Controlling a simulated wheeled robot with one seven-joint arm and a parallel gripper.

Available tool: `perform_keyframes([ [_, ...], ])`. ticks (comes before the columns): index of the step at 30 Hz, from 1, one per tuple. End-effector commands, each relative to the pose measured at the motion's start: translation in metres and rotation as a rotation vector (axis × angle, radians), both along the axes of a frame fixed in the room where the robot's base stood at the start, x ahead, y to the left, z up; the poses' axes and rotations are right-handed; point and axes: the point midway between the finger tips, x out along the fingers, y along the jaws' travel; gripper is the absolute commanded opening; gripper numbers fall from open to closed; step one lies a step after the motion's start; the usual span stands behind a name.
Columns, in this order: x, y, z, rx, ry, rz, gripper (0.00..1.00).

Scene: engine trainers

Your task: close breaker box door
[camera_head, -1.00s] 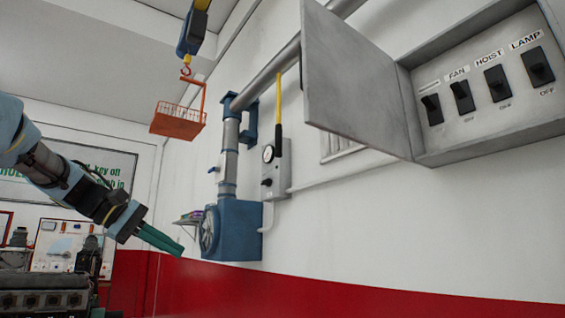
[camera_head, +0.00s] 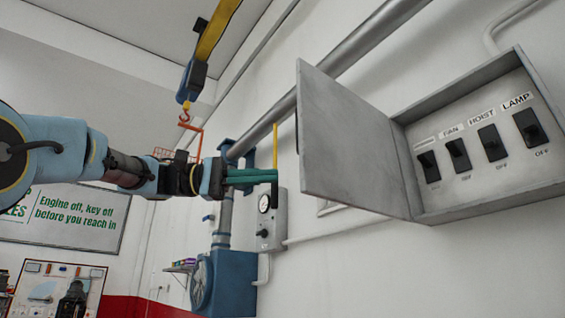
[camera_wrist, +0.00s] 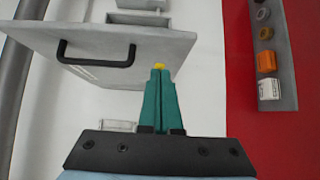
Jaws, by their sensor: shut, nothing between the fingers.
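The grey breaker box (camera_head: 490,205) is on the white wall at the right of the head view, with a row of several black switches inside. Its door (camera_head: 345,140) stands open, hinged on the box's left side and swung out to the left. In the wrist view, the door (camera_wrist: 150,45) fills the upper left and carries a black bar handle (camera_wrist: 95,62). My gripper (camera_head: 275,176) is shut and empty, its teal fingers pointing right, just left of the door's free edge in the head view.
A blue wall fan unit (camera_head: 228,282), a grey gauge box (camera_head: 271,222) and a thick pipe (camera_head: 365,42) are on the wall behind. A yellow and blue hoist (camera_head: 200,65) hangs above. In the wrist view, a grey strip with several knobs (camera_wrist: 265,60) lies on red.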

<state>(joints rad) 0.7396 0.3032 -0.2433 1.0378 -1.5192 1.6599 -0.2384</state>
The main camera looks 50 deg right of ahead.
Motion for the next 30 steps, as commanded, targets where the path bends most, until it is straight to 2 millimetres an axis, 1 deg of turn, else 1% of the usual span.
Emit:
perform_keyframes([
  [1, -0.011, -0.005, 0.004, 0.002, 0.000, -0.004, 0.00],
  [2, -0.016, -0.007, 0.004, 0.002, 0.000, -0.004, 0.00],
  [6, -0.033, -0.001, 0.002, 0.002, -0.001, 0.000, 0.00],
  [10, -0.044, 0.002, 0.002, 0.001, 0.000, 0.001, 0.00],
  [15, -0.050, 0.003, 0.000, 0.001, 0.001, 0.002, 0.00],
  [26, -0.051, 0.003, 0.000, 0.001, -0.001, 0.003, 0.00],
  [30, -0.061, 0.005, -0.002, -0.001, -0.002, 0.011, 0.00],
])
